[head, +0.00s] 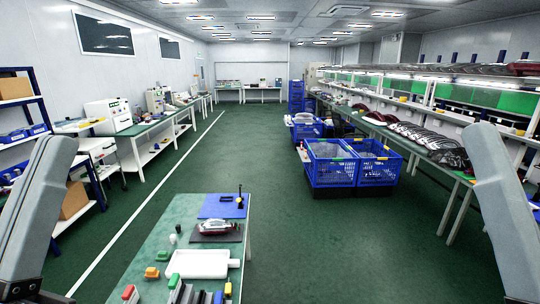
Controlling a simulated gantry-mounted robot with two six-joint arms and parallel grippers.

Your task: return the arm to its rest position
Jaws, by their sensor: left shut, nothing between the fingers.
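My left arm rises along the left edge of the head view. At its lower end, the dark left gripper (22,290) shows only partly at the bottom left corner, shut and empty, away from the green table (150,262). My right arm (503,205) stands at the right edge, clear of the table; its gripper is out of the picture. A red and clear tail lamp (215,226) lies on a dark mat on the table, apart from both arms.
The table also holds a white tray (198,264), a blue mat (218,207) with a small black stand, and several small coloured items. Blue crates (332,173) stand on the floor beyond. A long bench with lamps runs along the right. The middle floor is clear.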

